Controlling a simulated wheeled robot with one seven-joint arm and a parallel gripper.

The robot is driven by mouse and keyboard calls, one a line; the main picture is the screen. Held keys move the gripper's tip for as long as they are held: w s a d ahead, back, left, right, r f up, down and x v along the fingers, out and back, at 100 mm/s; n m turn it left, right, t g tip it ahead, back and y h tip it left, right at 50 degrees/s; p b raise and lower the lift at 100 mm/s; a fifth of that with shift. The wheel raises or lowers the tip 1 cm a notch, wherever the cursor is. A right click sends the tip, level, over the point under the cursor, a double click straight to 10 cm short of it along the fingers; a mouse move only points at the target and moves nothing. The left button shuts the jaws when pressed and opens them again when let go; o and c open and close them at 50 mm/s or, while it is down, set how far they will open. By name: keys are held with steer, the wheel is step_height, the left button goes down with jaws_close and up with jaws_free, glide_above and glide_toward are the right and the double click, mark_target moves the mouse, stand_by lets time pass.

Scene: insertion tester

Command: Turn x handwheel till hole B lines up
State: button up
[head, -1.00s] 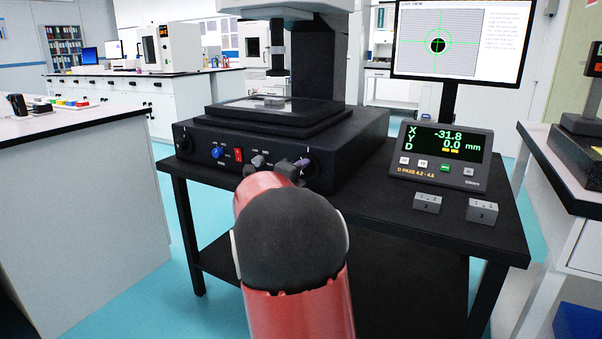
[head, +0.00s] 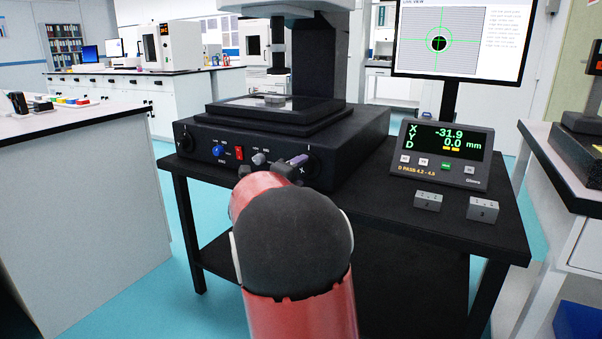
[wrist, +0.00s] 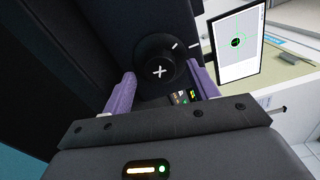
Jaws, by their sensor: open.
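The X handwheel (wrist: 157,68) is a black round knob with a white X and a white mark at its upper right in the wrist view. In the head view it shows at the right of the machine's front (head: 312,166), partly covered by my gripper. My gripper (wrist: 164,80) is open, its purple fingers on either side of the handwheel's lower part; contact cannot be told. The monitor (head: 470,30) shows a dark hole close to the centre of a green crosshair. Its hole label is not readable. The readout (head: 443,140) shows X -31.9 and Y 0.0, with yellow dashes at D.
Knobs and a red switch (head: 239,153) sit left of the handwheel on the machine's front panel. Two small grey blocks (head: 428,202) lie on the black table below the readout. White benches stand left and right.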

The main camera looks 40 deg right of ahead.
steer(key=v, duration=0.6)
stand_by(0.4)
